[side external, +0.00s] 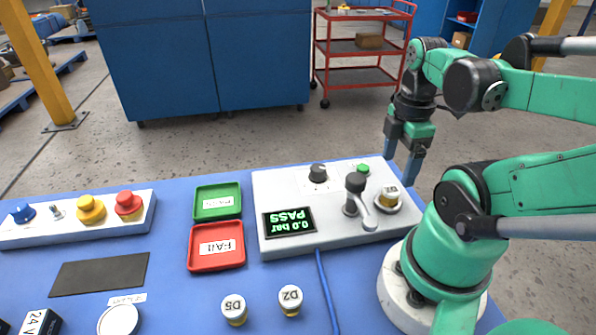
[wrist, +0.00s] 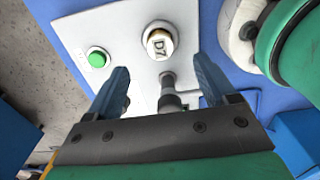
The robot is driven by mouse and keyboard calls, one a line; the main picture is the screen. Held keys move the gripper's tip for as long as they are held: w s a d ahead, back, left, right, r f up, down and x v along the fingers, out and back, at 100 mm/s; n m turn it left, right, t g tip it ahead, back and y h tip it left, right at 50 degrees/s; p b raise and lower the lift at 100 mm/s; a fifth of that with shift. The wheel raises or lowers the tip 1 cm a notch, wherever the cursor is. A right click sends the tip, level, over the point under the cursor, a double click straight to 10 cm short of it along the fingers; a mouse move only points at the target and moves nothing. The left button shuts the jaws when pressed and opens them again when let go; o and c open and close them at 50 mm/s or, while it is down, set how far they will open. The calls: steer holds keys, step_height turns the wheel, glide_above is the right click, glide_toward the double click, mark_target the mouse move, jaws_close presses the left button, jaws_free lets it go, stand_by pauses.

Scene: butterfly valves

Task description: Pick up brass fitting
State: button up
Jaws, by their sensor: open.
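A brass fitting with a white cap marked D7 (wrist: 159,42) sits upright in the round seat of the grey test station; in the side view it is at the station's right end (side external: 389,197). Two more capped fittings, D5 (side external: 234,310) and D2 (side external: 290,299), stand on the blue table in front of the station. My gripper (side external: 399,170) is open and empty, pointing down above the station's right end. In the wrist view the fingers (wrist: 160,66) spread on either side, with D7 ahead between their lines and apart from both.
The grey station (side external: 290,190) has a lever handle (side external: 362,205) beside D7, a black knob (side external: 318,173), a green button (side external: 363,169) and a display reading 0.0 bar PASS (side external: 289,222). Green (side external: 218,213) and red FAIL (side external: 216,267) trays lie left. A blue cable (side external: 326,290) runs forward.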

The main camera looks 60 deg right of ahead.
mark_target(391, 189)
steer(key=shift+f, duration=3.1)
steer(key=shift+c, duration=0.2)
jaws_close()
